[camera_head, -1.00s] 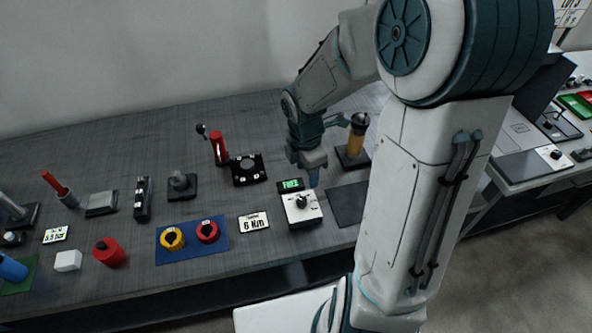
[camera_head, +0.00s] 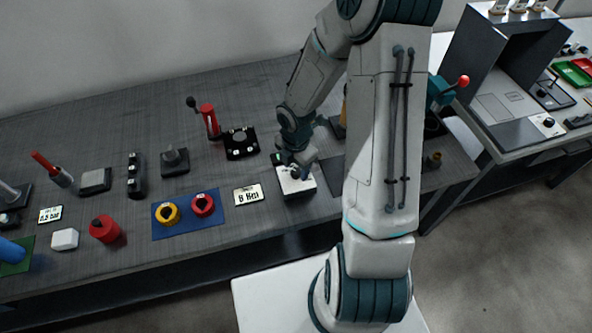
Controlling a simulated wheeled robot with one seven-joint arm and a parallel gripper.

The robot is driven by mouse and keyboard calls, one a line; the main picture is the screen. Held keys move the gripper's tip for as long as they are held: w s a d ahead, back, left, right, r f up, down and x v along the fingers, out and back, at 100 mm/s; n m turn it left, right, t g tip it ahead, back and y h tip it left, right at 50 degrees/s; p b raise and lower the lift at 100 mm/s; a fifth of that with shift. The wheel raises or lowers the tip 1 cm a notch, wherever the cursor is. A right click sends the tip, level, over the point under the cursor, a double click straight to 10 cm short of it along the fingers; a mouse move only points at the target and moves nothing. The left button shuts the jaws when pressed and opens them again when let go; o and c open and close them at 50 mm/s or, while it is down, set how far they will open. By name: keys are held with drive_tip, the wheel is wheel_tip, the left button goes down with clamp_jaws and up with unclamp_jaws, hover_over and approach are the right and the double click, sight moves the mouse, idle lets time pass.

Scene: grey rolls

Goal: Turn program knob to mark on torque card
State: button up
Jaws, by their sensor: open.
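The torque card (camera_head: 249,195) is a small white card with a black border. It lies on the grey bench, just left of the knob box, and its number is blurred. The program knob's white box (camera_head: 297,187) stands to the right of the card. Its dark knob is mostly hidden under my gripper, so I cannot tell where it points. My gripper (camera_head: 299,172) is open, pointing down right over the box. I cannot tell whether the fingers touch the knob. The small green-lit display (camera_head: 277,158) behind the box is mostly covered by the gripper.
A blue mat (camera_head: 190,214) with a yellow and a red ring lies left of the card. A black plate with buttons (camera_head: 240,143) stands behind.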

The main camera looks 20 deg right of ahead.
drive_tip(key=shift+f, duration=0.85)
drive_tip(key=c, duration=1)
drive_tip(key=shift+o, duration=0.2)
